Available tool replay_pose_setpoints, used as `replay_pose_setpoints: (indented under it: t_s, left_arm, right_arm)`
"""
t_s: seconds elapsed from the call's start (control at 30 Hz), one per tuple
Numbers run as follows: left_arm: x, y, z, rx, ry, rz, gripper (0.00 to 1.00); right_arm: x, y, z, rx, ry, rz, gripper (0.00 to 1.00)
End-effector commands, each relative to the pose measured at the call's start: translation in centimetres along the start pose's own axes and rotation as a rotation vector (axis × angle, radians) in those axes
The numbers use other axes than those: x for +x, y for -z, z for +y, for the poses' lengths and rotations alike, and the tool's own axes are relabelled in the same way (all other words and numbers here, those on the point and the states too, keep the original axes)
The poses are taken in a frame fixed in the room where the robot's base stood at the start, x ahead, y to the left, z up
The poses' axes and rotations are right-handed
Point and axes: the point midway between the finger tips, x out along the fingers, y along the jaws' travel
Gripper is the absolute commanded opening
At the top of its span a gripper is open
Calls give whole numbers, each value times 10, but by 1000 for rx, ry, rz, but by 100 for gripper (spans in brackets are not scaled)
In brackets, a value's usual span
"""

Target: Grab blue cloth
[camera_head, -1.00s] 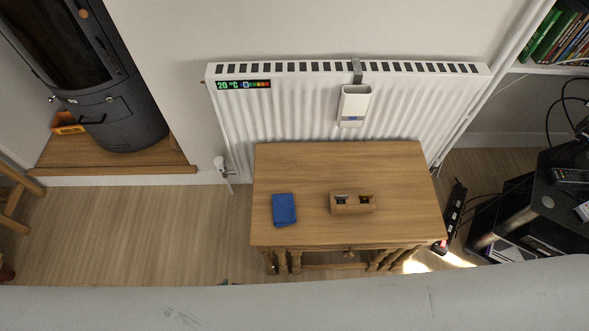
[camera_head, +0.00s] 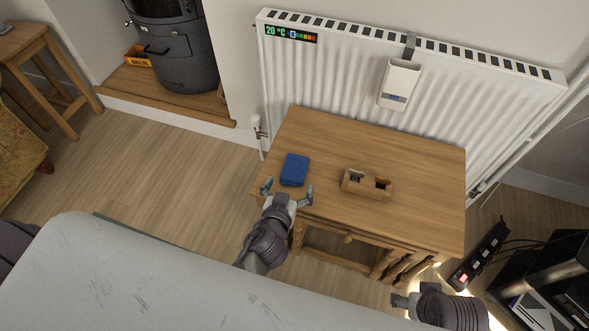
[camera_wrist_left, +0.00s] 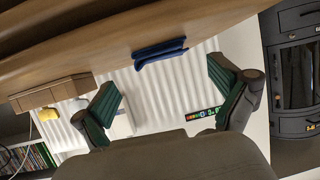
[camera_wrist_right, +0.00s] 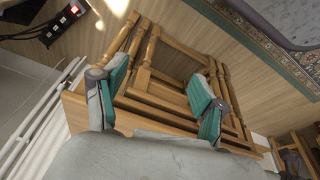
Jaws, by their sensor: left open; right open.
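The blue cloth (camera_head: 294,169) lies folded on the left part of the wooden table (camera_head: 400,144). It also shows in the left wrist view (camera_wrist_left: 159,53), on the tabletop that appears tilted there. My left gripper (camera_head: 287,190) is open and empty at the table's near left edge, its fingers spread just short of the cloth. In the left wrist view the cloth is beyond and between the open fingers (camera_wrist_left: 165,95). My right gripper (camera_wrist_right: 158,95) is open and empty, low by the table's legs; in the head view only part of it (camera_head: 405,300) shows at the bottom right.
A small wooden holder (camera_head: 367,185) stands on the table right of the cloth. A white radiator (camera_head: 340,75) is behind the table. A black stove (camera_head: 172,45) stands at the back left. A power strip (camera_head: 478,256) lies on the floor at the right.

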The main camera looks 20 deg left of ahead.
Motion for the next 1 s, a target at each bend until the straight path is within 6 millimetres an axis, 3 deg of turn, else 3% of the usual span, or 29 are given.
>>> replay_pose_setpoints:
  t_s: [0.17, 0.37, 0.5, 0.77, 1.0]
  left_arm:
    - [12, 1, -1, 2, 0, 1, 98]
    - [42, 6, -5, 4, 0, 1, 98]
    - [56, 5, -4, 1, -1, 0, 98]
    - [58, 5, -4, 0, 0, -2, 98]
    - [58, 5, -4, 0, 0, -2, 60]
  right_arm:
    - [-3, 0, 0, 0, -1, 1, 71]
    - [-4, -1, 0, 1, -1, -2, 71]
    - [-20, 3, 1, 1, -2, 14, 71]
    - [-21, 2, 1, 1, -2, 11, 71]
    - [-21, 2, 1, 1, -3, 11, 71]
